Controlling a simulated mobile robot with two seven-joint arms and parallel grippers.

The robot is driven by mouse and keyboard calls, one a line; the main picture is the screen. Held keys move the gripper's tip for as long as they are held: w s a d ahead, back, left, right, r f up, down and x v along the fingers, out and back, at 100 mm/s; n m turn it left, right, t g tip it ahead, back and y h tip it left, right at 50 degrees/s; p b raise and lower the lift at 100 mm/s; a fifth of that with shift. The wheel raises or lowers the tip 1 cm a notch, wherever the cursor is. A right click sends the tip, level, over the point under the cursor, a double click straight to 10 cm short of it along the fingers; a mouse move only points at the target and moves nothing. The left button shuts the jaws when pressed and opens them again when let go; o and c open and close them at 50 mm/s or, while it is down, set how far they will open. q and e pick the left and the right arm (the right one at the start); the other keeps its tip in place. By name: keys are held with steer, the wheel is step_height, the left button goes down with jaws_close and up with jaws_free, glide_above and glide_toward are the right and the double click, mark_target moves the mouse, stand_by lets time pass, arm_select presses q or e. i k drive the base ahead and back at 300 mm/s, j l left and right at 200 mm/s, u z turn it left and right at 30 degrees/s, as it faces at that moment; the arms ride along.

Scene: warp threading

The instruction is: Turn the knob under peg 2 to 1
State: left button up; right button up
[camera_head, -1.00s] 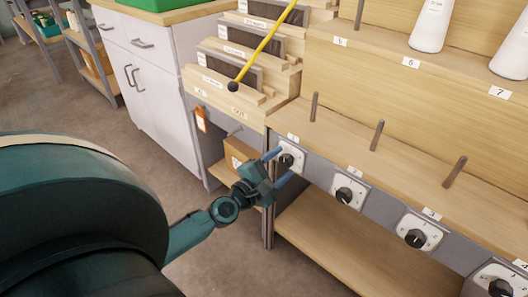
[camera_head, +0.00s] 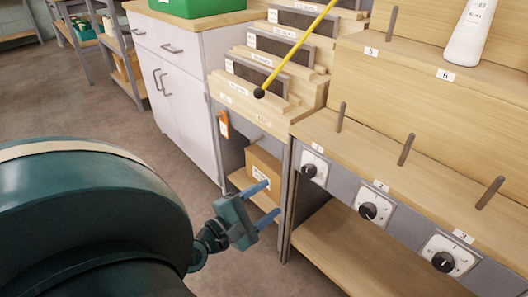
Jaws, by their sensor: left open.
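The knob under peg 2 (camera_head: 368,211) is a black knob on a white square dial plate, on the grey front rail below the label 2. Its pointer direction is too small to read surely. Peg 2 (camera_head: 406,149) is a brown upright stick on the wooden ledge above. My left gripper (camera_head: 270,201) is open and empty, its two blue fingers pointing right. In the picture it is left of the rail, in front of the lower shelf with the cardboard box, apart from any knob. My right gripper is not in view.
The knob under peg 1 (camera_head: 310,170) lies between my gripper and knob 2 in the picture; knob 3 (camera_head: 443,262) is to the right. A yellow rod (camera_head: 300,46) with a black ball end crosses the wooden racks. A cardboard box (camera_head: 262,168) sits on the low shelf.

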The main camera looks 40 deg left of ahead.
mark_target(368, 210)
steer(key=k+l, duration=0.75)
steer(key=l, duration=0.25)
